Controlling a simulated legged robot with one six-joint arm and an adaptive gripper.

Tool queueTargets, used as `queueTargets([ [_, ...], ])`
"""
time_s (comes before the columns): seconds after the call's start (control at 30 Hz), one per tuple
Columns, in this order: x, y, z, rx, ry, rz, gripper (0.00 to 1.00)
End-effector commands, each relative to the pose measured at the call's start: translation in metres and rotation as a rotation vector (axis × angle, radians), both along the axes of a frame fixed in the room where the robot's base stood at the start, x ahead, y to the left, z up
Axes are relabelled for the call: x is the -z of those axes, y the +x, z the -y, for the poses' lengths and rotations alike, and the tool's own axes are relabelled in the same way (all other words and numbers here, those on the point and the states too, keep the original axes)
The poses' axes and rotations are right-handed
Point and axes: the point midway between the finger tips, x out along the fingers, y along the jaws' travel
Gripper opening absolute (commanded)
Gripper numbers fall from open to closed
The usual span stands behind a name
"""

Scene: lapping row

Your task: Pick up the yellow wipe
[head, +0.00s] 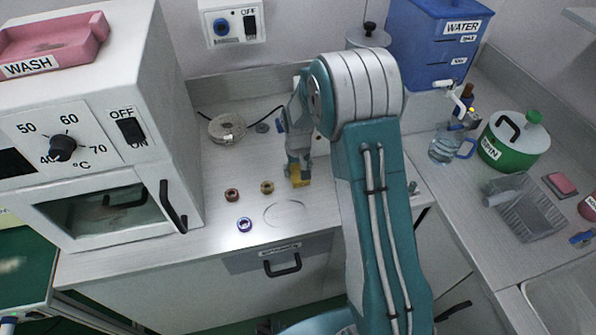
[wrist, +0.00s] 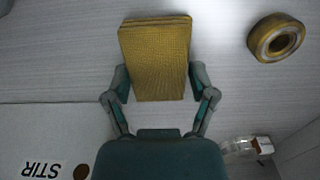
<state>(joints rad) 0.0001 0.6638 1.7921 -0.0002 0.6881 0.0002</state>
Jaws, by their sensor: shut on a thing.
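The yellow wipe (wrist: 155,55) is a folded, textured block in the wrist view, between the two fingers of my gripper (wrist: 160,85). Both fingers press on its sides near its lower end. In the head view, the wipe (head: 299,177) shows as a small yellow piece below my gripper (head: 296,165), over the white counter. My own gripper hides part of it there. I cannot tell whether it touches the counter or is slightly raised.
A brass-coloured ring (head: 267,187), a reddish ring (head: 232,195) and a blue ring (head: 244,225) lie on the counter left of the wipe. An oven (head: 95,130) stands at left. A blue water tank (head: 437,45) stands at back right.

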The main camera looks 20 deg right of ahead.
Motion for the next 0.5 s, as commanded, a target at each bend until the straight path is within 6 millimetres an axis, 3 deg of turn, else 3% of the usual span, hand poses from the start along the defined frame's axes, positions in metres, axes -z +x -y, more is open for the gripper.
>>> queueTargets([
  [0.2, -0.03, 0.001, 0.0, 0.0, 0.0, 0.006, 0.48],
  [0.5, -0.086, -0.043, -0.018, -0.002, 0.0, 0.007, 0.48],
])
